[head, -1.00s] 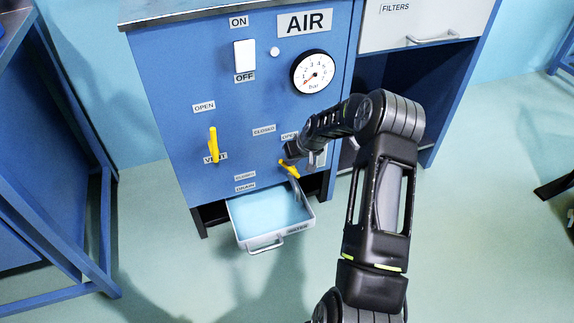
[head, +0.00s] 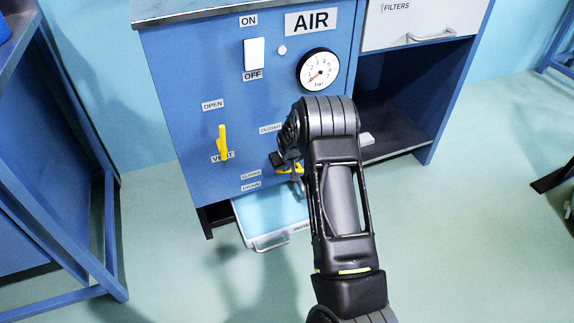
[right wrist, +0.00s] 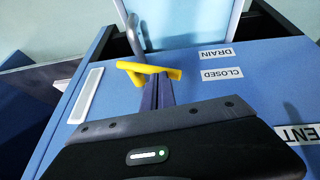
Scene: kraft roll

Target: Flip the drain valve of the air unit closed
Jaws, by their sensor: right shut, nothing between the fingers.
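The yellow drain valve lever (head: 290,170) is low on the front of the blue air unit (head: 200,60), partly hidden by my right gripper in the head view. In the right wrist view the lever (right wrist: 148,72) lies crosswise, with its right end towards the upside-down CLOSED label (right wrist: 222,75). My right gripper (head: 281,162) is shut and empty. In the right wrist view its fingertips (right wrist: 157,92) are right at the lever; I cannot tell whether they touch it. My left gripper is not in view.
Below the valve a grey pipe (right wrist: 136,35) hangs over the water tray (head: 268,243). The yellow vent lever (head: 222,143) stands upright to the left. The gauge (head: 318,70) and white switch (head: 254,54) are higher up. Open floor lies in front.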

